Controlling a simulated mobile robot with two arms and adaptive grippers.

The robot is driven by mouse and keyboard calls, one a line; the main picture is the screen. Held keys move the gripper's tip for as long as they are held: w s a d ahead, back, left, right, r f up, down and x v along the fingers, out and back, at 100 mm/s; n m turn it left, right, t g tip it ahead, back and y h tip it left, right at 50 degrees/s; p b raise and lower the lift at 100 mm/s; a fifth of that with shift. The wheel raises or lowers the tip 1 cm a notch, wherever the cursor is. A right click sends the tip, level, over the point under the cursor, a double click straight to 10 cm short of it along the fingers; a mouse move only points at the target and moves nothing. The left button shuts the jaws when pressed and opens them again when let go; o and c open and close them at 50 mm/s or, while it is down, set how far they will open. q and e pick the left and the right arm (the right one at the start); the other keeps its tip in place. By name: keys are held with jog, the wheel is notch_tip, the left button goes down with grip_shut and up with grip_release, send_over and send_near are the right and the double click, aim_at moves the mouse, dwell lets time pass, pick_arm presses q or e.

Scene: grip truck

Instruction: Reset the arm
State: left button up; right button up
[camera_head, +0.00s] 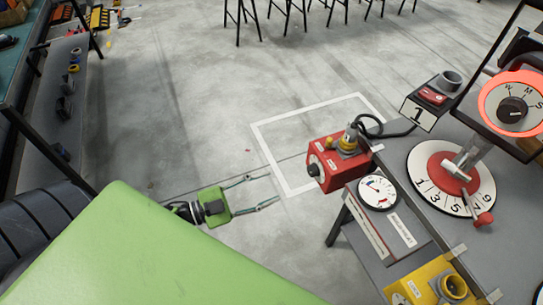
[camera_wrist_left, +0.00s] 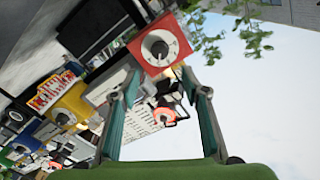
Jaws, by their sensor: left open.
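My left gripper (camera_head: 273,187) reaches in from the left in the camera_head view, with a green body and two thin fingers. The fingers are spread apart with nothing between them, above the grey floor. It points toward a red box with a round knob (camera_head: 325,178) and is apart from it. In the camera_wrist_left view the open fingers (camera_wrist_left: 158,95) frame the scene. The red box (camera_wrist_left: 160,47) shows there beyond the fingertips with its dial facing the camera. My right gripper is in neither view.
The workbench (camera_head: 478,250) on the right carries a gauge (camera_head: 377,192), a white numbered dial with a red centre (camera_head: 430,184) and a yellow box (camera_head: 427,283). A bench with tools (camera_head: 50,110) stands at the left. Stools (camera_head: 288,12) stand at the back. The middle floor is clear.

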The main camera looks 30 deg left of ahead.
pick_arm(q)
jog(key=s+a+f+n+g+y, duration=0.1)
jog(key=s+a+f+n+y, duration=0.15)
jog(key=f, duration=0.75)
jog(key=s+a+f+n+g+y, duration=0.2)
jog(key=f+n+y, duration=0.15)
jog(key=f, duration=0.55)
jog(key=s+a+f+n+g+y, duration=0.1)
jog(key=s+a+f+n+y, duration=0.25)
jog(key=f, duration=0.65)
jog(key=s+d+f+g, duration=0.2)
jog(key=s+f, duration=0.3)
jog(key=s, duration=0.3)
jog(key=s+d+f+n+g+y, duration=0.1)
jog(key=s+f+g, duration=0.3)
jog(key=s, duration=0.4)
jog(key=s+d+f+g, duration=0.3)
jog(key=s+d+f, duration=0.1)
jog(key=s+f, duration=0.3)
jog(key=shift+s+n, duration=0.35)
jog(key=shift+s, duration=0.6)
jog(key=shift+d+f+y, duration=0.1)
jog(key=shift+y, duration=0.15)
